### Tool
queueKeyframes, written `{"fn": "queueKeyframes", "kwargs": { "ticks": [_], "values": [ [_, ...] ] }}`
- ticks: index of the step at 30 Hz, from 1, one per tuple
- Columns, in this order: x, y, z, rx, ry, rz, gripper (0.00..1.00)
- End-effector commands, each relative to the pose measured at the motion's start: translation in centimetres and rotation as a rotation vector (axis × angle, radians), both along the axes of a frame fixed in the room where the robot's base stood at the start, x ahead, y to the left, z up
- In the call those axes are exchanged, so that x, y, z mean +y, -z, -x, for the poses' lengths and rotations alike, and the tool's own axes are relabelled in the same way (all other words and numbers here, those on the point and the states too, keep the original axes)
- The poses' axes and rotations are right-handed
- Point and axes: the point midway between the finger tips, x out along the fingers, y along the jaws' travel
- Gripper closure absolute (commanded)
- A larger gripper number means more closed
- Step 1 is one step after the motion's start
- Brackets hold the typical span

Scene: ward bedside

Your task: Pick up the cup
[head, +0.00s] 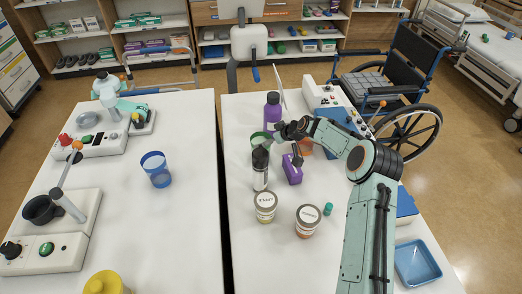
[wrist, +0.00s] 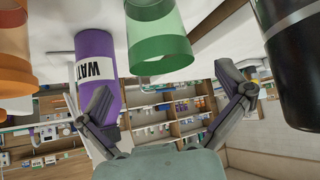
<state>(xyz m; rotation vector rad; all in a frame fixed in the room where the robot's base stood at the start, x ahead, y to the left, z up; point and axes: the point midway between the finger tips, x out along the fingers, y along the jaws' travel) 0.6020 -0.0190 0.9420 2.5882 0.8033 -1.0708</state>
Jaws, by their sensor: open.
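A green translucent cup (wrist: 158,35) shows at the top of the wrist view, between and beyond my fingers and apart from them. In the head view the green cup (head: 258,137) is partly hidden behind a dark bottle and my gripper (head: 280,130). My gripper (wrist: 168,100) is open with nothing between its fingers. An orange cup (wrist: 15,45) is at the left edge of the wrist view; it also shows partly behind my arm in the head view (head: 305,148). A blue translucent cup (head: 156,169) stands on the left table, away from my gripper.
A purple water bottle (wrist: 95,60) and a black bottle (wrist: 295,60) flank the green cup. A purple box (head: 292,169), two lidded jars (head: 265,208) (head: 308,222) and a blue tray (head: 417,264) are on the right table. A gap separates the tables; a wheelchair (head: 385,85) stands behind.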

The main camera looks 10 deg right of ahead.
Motion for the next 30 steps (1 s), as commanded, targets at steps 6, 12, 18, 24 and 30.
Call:
{"fn": "queueKeyframes", "kwargs": {
  "ticks": [6,12,18,24,30],
  "values": [
    [1.6,2.7,-2.1,0.001,-0.001,-0.002,0.00],
    [1.9,3.4,-2.8,0.000,-0.001,-0.001,0.00],
    [1.9,3.3,-2.7,0.001,-0.001,0.000,0.13],
    [1.9,3.3,-2.7,0.002,0.000,-0.001,0.64],
    [1.9,3.4,-2.7,0.003,-0.001,-0.001,0.64]
  ]
}}
